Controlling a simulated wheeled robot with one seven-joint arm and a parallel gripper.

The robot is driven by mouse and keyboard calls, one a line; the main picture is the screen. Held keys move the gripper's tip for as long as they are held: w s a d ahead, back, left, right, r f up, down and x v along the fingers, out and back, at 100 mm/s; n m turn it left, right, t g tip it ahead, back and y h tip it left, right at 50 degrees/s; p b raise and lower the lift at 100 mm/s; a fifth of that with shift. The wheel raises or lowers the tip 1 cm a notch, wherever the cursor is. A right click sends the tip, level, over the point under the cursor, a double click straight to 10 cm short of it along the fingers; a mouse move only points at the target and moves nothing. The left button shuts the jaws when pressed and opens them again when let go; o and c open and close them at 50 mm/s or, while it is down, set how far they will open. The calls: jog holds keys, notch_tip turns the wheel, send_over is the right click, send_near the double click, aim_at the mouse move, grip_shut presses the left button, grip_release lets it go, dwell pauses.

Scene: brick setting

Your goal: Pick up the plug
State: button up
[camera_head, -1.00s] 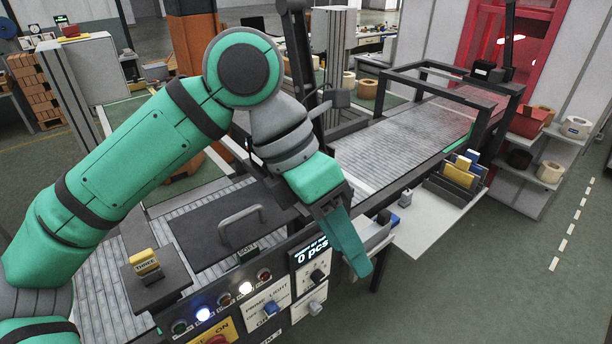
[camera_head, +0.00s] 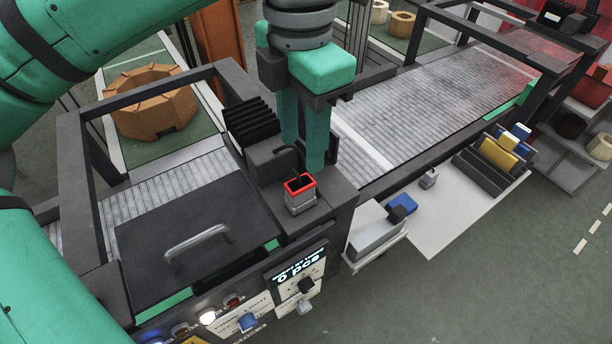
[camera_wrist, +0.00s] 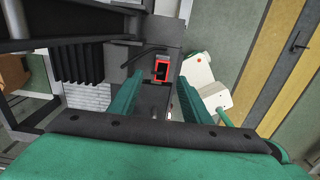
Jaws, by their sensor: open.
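A small grey block with a red rim and dark hollow top (camera_head: 300,194), which looks like the plug or its socket, stands upright at the front corner of the machine. I cannot tell which it is. A dark curved cord or lever reaches to it from a black block (camera_head: 270,160) behind. My gripper (camera_head: 304,158) points down just behind the red-rimmed block in the head view, its teal fingers apart. In the wrist view the red-rimmed block (camera_wrist: 161,70) shows beyond the gap of my gripper (camera_wrist: 157,92), and nothing is held.
A dark lid with a grey handle (camera_head: 198,240) lies left of the red-rimmed block. A black ribbed part (camera_head: 250,124) stands close to my fingers. A conveyor (camera_head: 430,105) runs to the back right. A blue and grey piece (camera_head: 402,207) sits on the side shelf.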

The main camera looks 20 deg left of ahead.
aim_at(299, 183)
jog(key=f, duration=0.2)
jog(key=s+f, duration=0.1)
jog(key=f, duration=0.1)
jog(key=shift+a+f, duration=0.1)
jog(key=shift+a, duration=0.05)
jog(key=shift+f, duration=2.6)
grip_shut()
